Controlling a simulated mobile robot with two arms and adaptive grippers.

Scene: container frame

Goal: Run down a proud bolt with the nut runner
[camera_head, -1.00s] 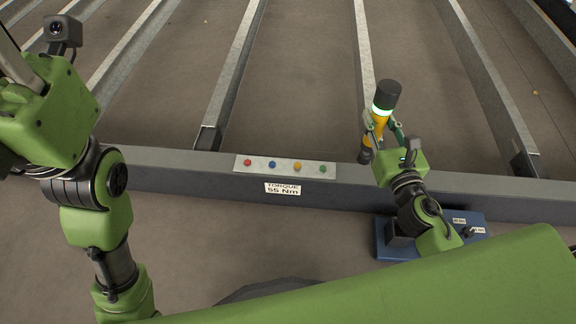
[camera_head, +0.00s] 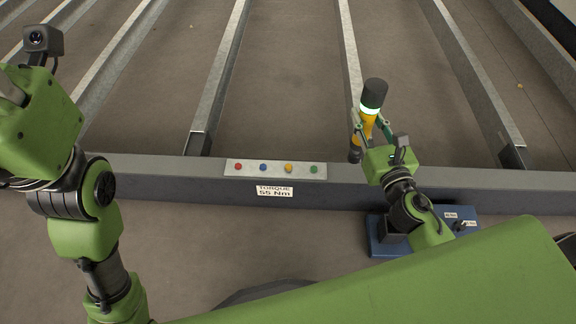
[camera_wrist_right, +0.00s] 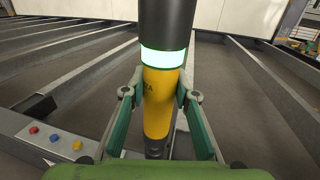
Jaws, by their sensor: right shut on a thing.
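My right gripper (camera_head: 371,130) is shut on the nut runner (camera_head: 373,95), a yellow tool with a black top and a glowing pale green ring. It is held nearly upright, slightly tilted, above the frame rail to the right of the bolt plate. The right wrist view shows the fingers on both sides of its yellow body (camera_wrist_right: 160,95). The light plate (camera_head: 276,169) on the rail carries red (camera_head: 238,167), blue (camera_head: 263,168), yellow (camera_head: 289,169) and green (camera_head: 314,169) bolt heads. Which one stands proud I cannot tell. My left arm is at the left; its fingers are out of view.
A label (camera_head: 274,191) reading "TORQUE 55 Nm" is on the rail's front face. A blue holder (camera_head: 384,247) with small labels stands in front of the rail at right. Metal cross beams (camera_head: 218,80) run back from the rail, with open floor between them.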

